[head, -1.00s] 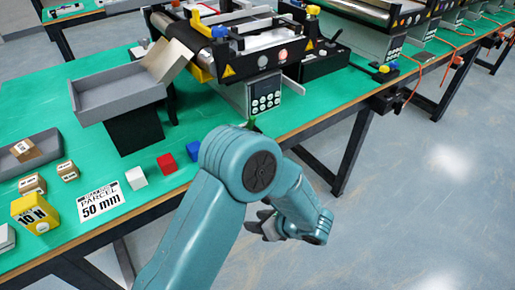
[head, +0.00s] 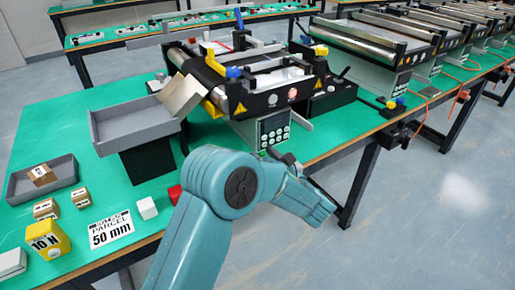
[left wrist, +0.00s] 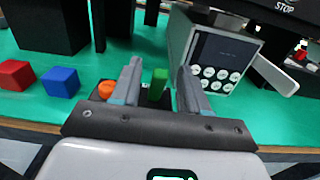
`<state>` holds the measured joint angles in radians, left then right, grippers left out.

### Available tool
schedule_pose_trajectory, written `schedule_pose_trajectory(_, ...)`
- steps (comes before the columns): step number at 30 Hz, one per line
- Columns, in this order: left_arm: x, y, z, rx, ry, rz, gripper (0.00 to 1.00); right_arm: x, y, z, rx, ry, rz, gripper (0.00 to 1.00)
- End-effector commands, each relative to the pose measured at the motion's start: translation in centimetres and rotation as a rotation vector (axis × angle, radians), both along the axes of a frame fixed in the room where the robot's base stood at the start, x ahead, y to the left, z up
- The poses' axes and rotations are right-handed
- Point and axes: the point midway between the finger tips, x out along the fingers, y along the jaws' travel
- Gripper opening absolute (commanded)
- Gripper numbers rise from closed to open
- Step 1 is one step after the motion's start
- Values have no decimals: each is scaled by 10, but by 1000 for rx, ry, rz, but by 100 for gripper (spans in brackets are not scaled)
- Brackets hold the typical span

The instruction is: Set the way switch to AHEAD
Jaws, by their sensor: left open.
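In the left wrist view a small upright green piece (left wrist: 158,84) stands between my finger tips, with an orange knob (left wrist: 106,89) left of it on a dark base. I cannot read a label, so I cannot tell whether this is the way switch. In the head view my left gripper (head: 285,160) is at the table's front edge, just below the keypad box (head: 274,130), and partly hidden by my arm. In the wrist view the gripper (left wrist: 161,76) is open, its fingers apart around the green piece without clear contact. My right gripper is not in view.
The mini conveyor (head: 262,85) stands behind the keypad box. The wrist view shows a blue block (left wrist: 61,82).

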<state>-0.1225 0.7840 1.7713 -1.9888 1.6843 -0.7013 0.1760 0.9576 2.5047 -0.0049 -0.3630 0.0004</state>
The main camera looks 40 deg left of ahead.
Motion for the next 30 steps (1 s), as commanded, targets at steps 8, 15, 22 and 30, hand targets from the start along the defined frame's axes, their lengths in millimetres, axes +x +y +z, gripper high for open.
schedule_pose_trajectory(8,14,33,0,-1,1,1,45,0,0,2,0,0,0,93)
schedule_pose_trajectory(15,16,36,0,0,0,-1,45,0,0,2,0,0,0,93)
schedule_pose_trajectory(22,15,36,0,-1,0,0,0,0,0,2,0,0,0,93)
schedule_pose_trajectory(30,14,33,-9,58,-22,-1,0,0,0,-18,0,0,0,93)
